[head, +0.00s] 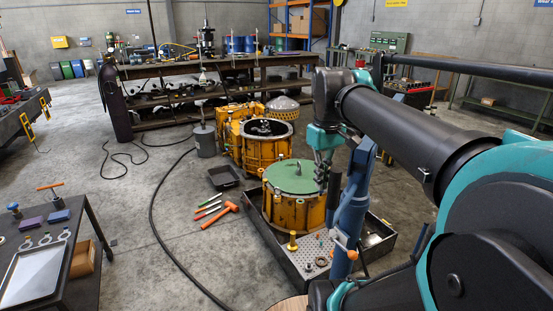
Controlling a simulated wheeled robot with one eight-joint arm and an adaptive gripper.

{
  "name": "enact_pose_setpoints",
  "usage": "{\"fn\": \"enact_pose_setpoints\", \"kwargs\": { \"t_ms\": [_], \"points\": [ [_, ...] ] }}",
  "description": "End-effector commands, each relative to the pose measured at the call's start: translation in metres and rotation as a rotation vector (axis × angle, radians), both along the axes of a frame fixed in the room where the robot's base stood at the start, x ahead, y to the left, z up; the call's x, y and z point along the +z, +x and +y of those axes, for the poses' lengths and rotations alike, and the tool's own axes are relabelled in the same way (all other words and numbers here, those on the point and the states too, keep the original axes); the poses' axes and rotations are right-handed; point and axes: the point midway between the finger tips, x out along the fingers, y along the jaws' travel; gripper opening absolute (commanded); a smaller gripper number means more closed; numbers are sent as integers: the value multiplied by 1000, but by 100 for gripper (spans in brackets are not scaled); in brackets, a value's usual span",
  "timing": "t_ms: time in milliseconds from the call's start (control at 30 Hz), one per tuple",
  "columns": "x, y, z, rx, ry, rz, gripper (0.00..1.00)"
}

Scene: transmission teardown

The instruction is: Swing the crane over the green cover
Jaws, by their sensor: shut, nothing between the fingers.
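The green cover (295,177) is a round lid with a small knob, lying flat on a yellow housing (290,211). A blue upright post (352,205), apparently part of the crane, stands just right of the housing, partly hidden behind my arm. An orange-and-white fitting (344,240) is low on it. The crane's boom and hook cannot be clearly made out. My gripper (321,182) points down beside the blue post, in front of the cover's right edge in the picture. Its fingers are shut with nothing visible between them; whether they touch the post cannot be told.
The housing stands in a dark tray (293,264) with small parts. More yellow housings (268,150) stand behind. Orange-handled tools (221,215) and a black bin (223,178) lie on the floor at left. A dark horizontal beam (470,67) crosses upper right. Floor left of the hose is mostly clear.

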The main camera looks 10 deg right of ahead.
Motion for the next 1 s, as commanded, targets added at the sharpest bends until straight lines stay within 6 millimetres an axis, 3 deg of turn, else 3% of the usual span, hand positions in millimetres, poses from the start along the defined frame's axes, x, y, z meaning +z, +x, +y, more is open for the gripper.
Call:
{"fn": "enact_pose_setpoints", "kwargs": {
  "t_ms": [1000],
  "points": [
    [0, -36, -38, -3, 0, 0, 0]
  ]
}}
